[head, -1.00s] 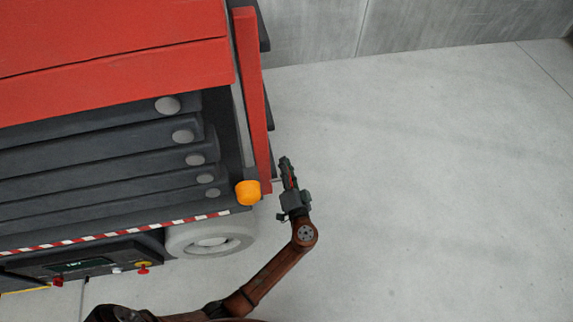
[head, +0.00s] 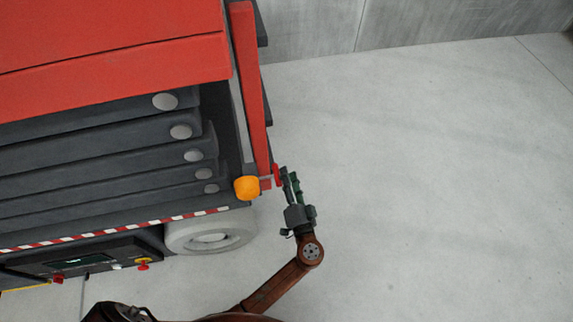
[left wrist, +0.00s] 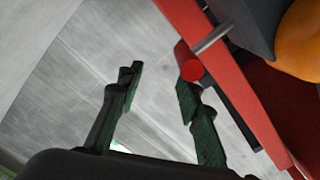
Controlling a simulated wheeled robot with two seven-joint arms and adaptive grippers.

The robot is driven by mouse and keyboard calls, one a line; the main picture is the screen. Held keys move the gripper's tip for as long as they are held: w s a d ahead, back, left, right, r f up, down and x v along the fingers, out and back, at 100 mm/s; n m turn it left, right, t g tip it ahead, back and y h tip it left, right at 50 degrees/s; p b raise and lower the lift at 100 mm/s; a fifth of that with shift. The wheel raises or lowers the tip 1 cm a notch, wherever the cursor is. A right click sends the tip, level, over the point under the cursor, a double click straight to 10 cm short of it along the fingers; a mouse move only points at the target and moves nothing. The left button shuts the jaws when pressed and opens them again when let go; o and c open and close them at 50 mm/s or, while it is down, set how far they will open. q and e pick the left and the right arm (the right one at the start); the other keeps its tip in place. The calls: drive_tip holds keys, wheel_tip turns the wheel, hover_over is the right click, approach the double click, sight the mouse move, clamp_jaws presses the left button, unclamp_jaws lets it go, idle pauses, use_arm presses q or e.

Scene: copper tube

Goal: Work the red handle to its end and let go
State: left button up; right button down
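The red handle (head: 277,174) is a short red bar on a grey rod at the lower right corner of the red and dark machine. It also shows in the left wrist view (left wrist: 187,64), beside and just beyond the tip of the right-hand finger. My left gripper (head: 288,172) is at the right of the handle. In the left wrist view my left gripper (left wrist: 158,80) has its green-padded fingers spread with nothing between them. Whether the right-hand finger touches the handle is unclear. My right gripper is not in view.
An orange lamp (head: 247,188) sits close left of the handle. A red upright post (head: 254,100) rises behind it. A pale wheel (head: 211,236) and a small control panel (head: 80,260) are lower left. The concrete floor (head: 430,180) at the right is open.

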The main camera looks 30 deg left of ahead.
use_arm(q)
drive_tip(key=shift+v, duration=2.7)
drive_tip(key=shift+w, duration=0.1)
